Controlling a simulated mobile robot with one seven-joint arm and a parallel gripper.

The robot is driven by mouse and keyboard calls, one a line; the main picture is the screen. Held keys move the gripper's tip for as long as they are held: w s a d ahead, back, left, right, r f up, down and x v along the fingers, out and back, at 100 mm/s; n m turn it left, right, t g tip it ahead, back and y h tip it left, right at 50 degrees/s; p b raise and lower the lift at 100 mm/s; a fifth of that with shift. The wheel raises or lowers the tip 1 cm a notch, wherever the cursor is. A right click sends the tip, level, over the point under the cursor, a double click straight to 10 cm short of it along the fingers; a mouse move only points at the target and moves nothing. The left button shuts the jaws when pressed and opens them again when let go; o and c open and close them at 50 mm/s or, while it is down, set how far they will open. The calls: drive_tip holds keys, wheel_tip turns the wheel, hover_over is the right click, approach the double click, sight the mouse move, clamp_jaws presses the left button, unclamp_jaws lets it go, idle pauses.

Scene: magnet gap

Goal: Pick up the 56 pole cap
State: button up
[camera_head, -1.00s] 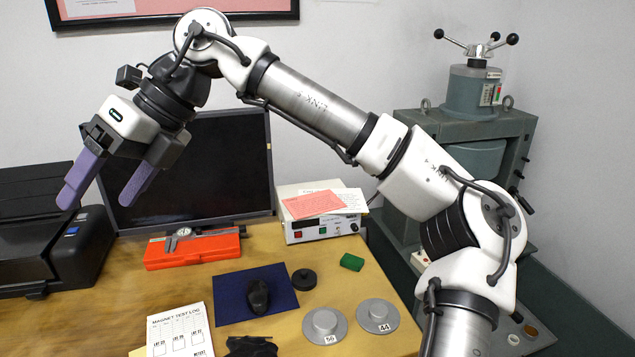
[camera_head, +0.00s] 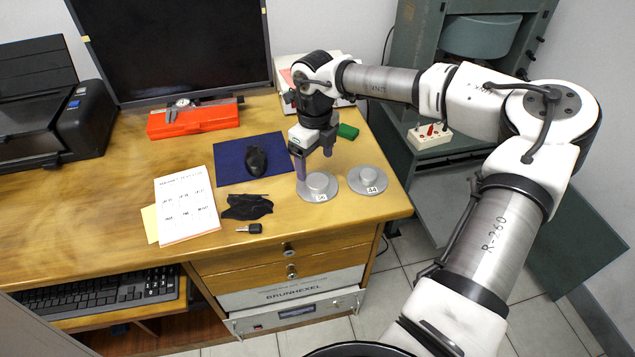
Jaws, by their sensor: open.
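The 56 pole cap (camera_head: 318,190) is a grey round disc with a raised hub, lying flat on the desk near its right end. Its small label is hard to read now but read 56 a second ago. My gripper (camera_head: 314,165) is open and empty, pointing down at the cap's far side. Its purple fingers are spread left and right. The left fingertip overlaps the cap's far left edge in the picture; I cannot tell whether they touch. The similar 44 pole cap (camera_head: 368,180) lies just to the right.
A blue mat (camera_head: 228,166) with a black mouse (camera_head: 256,161) lies left of the gripper. Dark cloth (camera_head: 247,207), a key fob (camera_head: 249,228) and a log sheet (camera_head: 187,206) lie front left. Desk in front of the caps is clear.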

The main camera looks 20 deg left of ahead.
sight(317, 180)
drive_tip(key=shift+w+d+f+p, duration=0.15)
drive_tip(key=shift+f+p, duration=0.3)
drive_tip(key=shift+f, duration=1.2)
drive_tip(key=shift+w+a+f+p, duration=0.1)
drive_tip(key=shift+f+p, duration=0.3)
drive_tip(key=shift+f, duration=1.2)
drive_tip(key=shift+d, duration=0.1)
drive_tip(key=shift+r, duration=0.1)
drive_tip(key=c, duration=1.6)
drive_tip(key=shift+c, duration=0.2)
